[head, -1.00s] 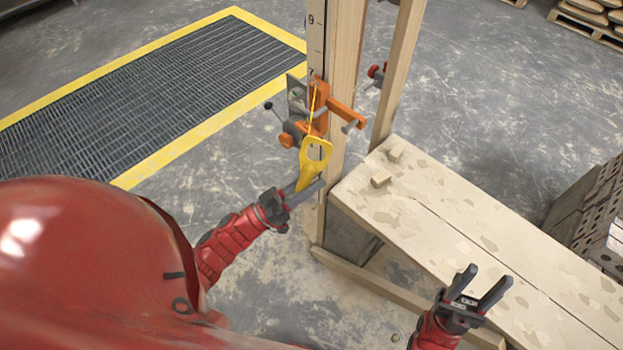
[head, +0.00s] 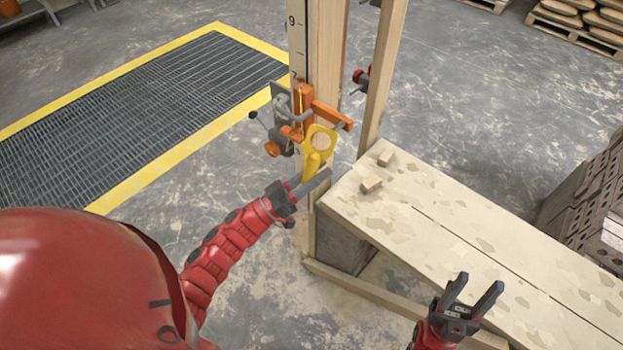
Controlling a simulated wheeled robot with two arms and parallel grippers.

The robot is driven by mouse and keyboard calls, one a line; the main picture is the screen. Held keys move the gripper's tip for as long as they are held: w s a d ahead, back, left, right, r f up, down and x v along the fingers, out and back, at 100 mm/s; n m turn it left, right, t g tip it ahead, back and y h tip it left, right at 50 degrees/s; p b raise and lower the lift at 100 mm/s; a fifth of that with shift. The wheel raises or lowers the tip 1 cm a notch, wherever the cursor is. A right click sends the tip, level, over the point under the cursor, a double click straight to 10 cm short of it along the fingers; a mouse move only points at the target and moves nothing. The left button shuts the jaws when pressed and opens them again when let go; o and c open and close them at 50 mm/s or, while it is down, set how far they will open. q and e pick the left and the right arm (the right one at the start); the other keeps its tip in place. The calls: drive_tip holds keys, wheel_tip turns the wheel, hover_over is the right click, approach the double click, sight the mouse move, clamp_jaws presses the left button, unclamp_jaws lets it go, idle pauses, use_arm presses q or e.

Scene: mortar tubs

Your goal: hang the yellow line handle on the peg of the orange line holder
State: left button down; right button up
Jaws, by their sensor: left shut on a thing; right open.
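The orange line holder (head: 303,105) is clamped on the upright wooden post. Its orange arm (head: 328,114) reaches right, with a short grey peg (head: 340,127) near the arm's end. The yellow line handle (head: 312,160) has a ring at its upper end and a narrower grip below. My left gripper (head: 313,184) is shut on the grip. The ring is up just below the orange arm, beside the peg in the picture; I cannot tell whether the peg is inside it. My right gripper (head: 478,292) is open and empty, low by the plank bench.
A plank bench (head: 470,235) with small wooden blocks (head: 372,184) stands right of the post (head: 326,60). A second post (head: 383,75) stands close behind. A floor grate (head: 130,110) with a yellow border lies left. Brick stacks (head: 590,210) are at the right edge.

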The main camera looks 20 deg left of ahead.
use_arm(q)
drive_tip(key=shift+w+d+f+b, duration=0.3)
drive_tip(key=shift+w+b, duration=0.15)
drive_tip(key=shift+w, duration=0.35)
drive_tip(key=shift+w+d+f+b, duration=0.15)
drive_tip(key=shift+w+d+b, duration=0.1)
drive_tip(key=shift+w+b, duration=0.4)
drive_tip(key=shift+w+d+f+b, duration=0.25)
drive_tip(key=shift+w+d+b, duration=0.05)
drive_tip(key=shift+w, duration=0.6)
unclamp_jaws()
idle(0.6)
